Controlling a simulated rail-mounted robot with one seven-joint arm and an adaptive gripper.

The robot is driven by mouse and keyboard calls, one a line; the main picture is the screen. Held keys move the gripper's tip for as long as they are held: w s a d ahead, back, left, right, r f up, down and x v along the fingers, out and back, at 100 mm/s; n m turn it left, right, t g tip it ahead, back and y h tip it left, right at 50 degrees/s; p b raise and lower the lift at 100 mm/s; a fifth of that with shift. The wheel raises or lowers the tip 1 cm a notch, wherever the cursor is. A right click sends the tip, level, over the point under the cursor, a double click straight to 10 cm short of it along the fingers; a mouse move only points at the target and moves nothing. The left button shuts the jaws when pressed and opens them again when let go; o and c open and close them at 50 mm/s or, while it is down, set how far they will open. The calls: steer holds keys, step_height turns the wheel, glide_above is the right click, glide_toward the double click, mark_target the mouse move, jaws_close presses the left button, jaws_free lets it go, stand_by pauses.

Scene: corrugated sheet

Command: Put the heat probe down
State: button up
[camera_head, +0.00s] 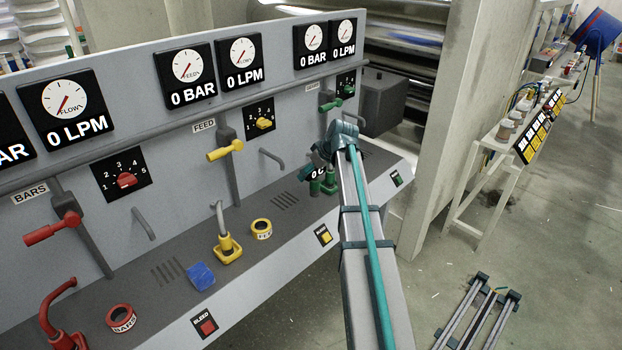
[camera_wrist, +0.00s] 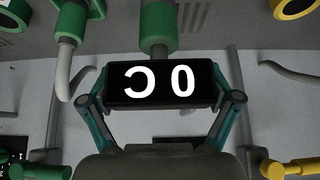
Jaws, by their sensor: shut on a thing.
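The heat probe shows in the wrist view as a black display (camera_wrist: 160,92) with upside-down white "0 C" characters. My gripper (camera_wrist: 160,100) is shut on it, one teal finger at each side. In the head view my gripper (camera_head: 322,160) is over the right part of the panel's ledge, and a sliver of the probe's display (camera_head: 318,172) shows beneath it. Most of the probe is hidden there by my arm. In the wrist view a green cylinder (camera_wrist: 158,28) with a grey stem shows just beyond the display; I cannot tell whether it touches the probe.
Levers, including a yellow one (camera_head: 226,150), stick out from the panel. Bare ledge lies between the yellow roll and my gripper.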

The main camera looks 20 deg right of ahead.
steer(key=shift+w+d+f+p, duration=0.15)
steer(key=shift+w+f+p, duration=0.25)
steer(key=shift+f, duration=0.6)
steer(key=shift+w+d+f+p, duration=0.2)
steer(key=shift+w+f+p, duration=0.15)
steer(key=shift+f, duration=0.65)
steer(key=shift+w+d+f+p, duration=0.15)
steer(key=shift+w+f+p, duration=0.25)
steer(key=shift+f, duration=0.6)
steer(key=shift+f, duration=0.15)
steer(key=o, duration=1.1)
steer(key=shift+c, duration=0.2)
